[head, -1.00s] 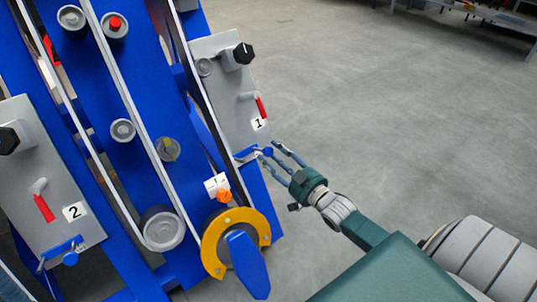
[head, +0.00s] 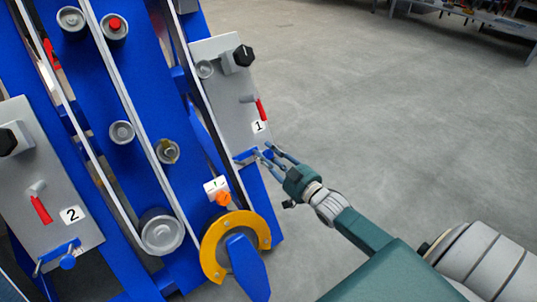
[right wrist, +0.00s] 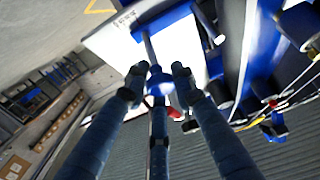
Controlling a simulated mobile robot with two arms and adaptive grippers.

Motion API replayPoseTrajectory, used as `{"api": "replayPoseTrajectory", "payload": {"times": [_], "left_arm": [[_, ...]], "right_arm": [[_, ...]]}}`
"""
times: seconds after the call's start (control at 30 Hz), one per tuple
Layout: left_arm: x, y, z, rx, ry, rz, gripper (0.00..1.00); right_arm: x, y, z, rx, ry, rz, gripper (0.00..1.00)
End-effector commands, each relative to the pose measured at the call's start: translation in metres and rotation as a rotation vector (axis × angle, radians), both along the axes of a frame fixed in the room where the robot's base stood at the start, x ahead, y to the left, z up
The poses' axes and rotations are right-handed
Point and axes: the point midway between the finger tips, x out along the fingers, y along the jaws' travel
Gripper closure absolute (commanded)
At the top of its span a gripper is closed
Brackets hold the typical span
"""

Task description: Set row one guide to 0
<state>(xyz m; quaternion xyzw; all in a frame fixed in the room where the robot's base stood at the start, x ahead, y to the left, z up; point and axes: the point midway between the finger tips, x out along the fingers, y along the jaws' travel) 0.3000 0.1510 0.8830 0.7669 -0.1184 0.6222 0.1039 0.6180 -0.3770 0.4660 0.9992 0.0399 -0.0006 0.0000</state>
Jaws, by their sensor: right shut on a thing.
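The grey row one panel (head: 225,95), marked 1, stands on the right side of the blue chassis. At its lower end is a blue guide bar with a round knob, mostly hidden by my fingers in the head view. My right gripper (head: 268,157) is shut on this blue knob. The knob (right wrist: 160,84) shows between the fingertips in the right wrist view, with its stem running up to a blue bracket (right wrist: 162,20) on the pale panel. Any scale on this guide is too small to read. My left gripper is not in view.
Panel 1 also carries a black knob (head: 243,55) and a red-handled lever (head: 261,109). A matching panel (head: 50,190) marked 2 is at left. A yellow ring (head: 213,246) with a blue handle and an orange knob (head: 222,199) sit below.

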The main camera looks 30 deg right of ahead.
Motion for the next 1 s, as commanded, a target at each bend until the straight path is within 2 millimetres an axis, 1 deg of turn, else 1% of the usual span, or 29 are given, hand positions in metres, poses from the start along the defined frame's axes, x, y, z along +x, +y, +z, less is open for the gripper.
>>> {"api": "replayPoseTrajectory", "payload": {"times": [0.2, 0.27, 0.47, 0.5, 0.57, 0.6, 0.87, 1.0], "left_arm": [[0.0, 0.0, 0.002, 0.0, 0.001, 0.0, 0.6], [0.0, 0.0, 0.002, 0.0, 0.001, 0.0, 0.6], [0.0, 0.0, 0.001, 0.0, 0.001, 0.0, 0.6], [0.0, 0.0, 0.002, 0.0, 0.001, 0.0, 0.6], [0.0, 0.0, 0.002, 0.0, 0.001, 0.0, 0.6], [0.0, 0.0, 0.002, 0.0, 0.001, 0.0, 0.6], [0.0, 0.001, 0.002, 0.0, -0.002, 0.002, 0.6], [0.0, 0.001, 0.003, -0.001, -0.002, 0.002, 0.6]], "right_arm": [[0.003, -0.031, 0.002, -0.005, -0.001, -0.002, 1.0], [0.003, -0.034, 0.002, -0.003, -0.002, -0.002, 1.0], [0.003, -0.036, 0.002, -0.001, -0.003, -0.005, 1.0], [0.003, -0.036, 0.002, -0.001, -0.003, -0.005, 0.73], [0.003, -0.036, 0.002, -0.001, -0.003, -0.006, 0.61], [0.003, -0.036, 0.002, -0.001, -0.003, -0.005, 0.57], [0.002, -0.034, 0.001, 0.0, -0.001, -0.003, 0.57], [-0.007, -0.034, -0.001, 0.0, 0.001, -0.002, 0.57]]}}
